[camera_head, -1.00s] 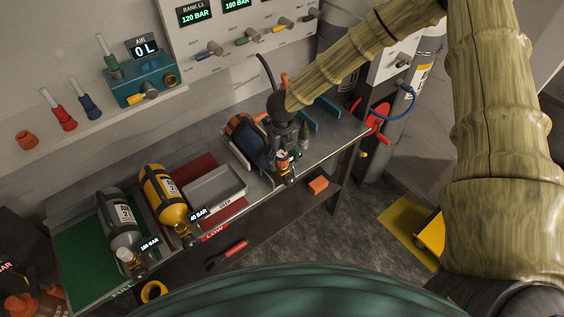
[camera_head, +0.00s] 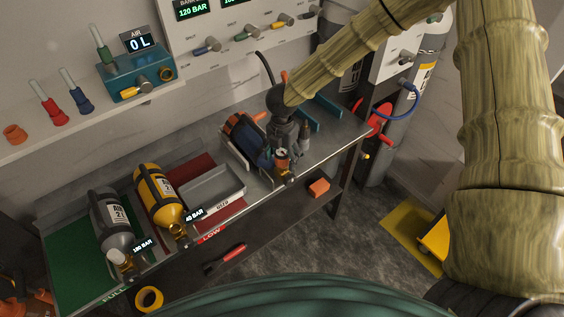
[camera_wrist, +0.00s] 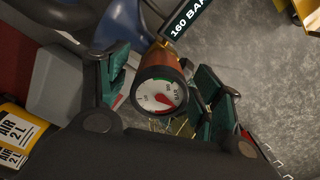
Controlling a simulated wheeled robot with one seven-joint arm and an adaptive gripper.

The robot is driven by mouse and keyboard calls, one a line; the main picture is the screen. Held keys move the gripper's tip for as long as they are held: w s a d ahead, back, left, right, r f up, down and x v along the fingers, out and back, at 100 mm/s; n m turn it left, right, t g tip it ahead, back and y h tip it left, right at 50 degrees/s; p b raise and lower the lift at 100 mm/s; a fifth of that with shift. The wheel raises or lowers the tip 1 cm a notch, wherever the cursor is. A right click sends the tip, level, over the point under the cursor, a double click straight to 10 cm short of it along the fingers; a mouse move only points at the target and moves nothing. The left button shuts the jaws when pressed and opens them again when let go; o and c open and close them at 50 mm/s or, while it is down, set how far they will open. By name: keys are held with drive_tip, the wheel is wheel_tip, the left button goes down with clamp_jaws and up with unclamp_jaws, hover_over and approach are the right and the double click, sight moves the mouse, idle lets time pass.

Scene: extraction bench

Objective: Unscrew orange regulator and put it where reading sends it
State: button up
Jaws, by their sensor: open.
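The orange regulator (camera_wrist: 160,84) sits between my open finger pads in the wrist view, its round white gauge with a red needle facing the camera. It is attached to a blue cylinder (camera_wrist: 123,22), beside a display (camera_wrist: 185,22) reading 160 BAR. In the head view my gripper (camera_head: 283,160) is over the regulator, at the bench's front edge, and mostly hides it. The blue cylinder (camera_head: 246,143) lies in a cradle there. The green mat (camera_head: 82,250) is marked FULL and the red one (camera_head: 195,173) is marked LOW. A grey tray (camera_head: 212,190) is labelled USED.
A grey cylinder (camera_head: 112,223) tagged 180 BAR lies on the green mat. A yellow cylinder (camera_head: 157,195) tagged 40 BAR lies next to the USED tray. A panel with valves (camera_head: 245,35) is on the wall behind. An orange block (camera_head: 319,187) is on the lower shelf.

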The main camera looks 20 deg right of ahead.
drive_tip(key=m+b, duration=0.3)
drive_tip(key=m, duration=0.3)
drive_tip(key=shift+f, duration=0.15)
drive_tip(key=shift+m+b, duration=0.35)
drive_tip(key=shift+m, duration=0.45)
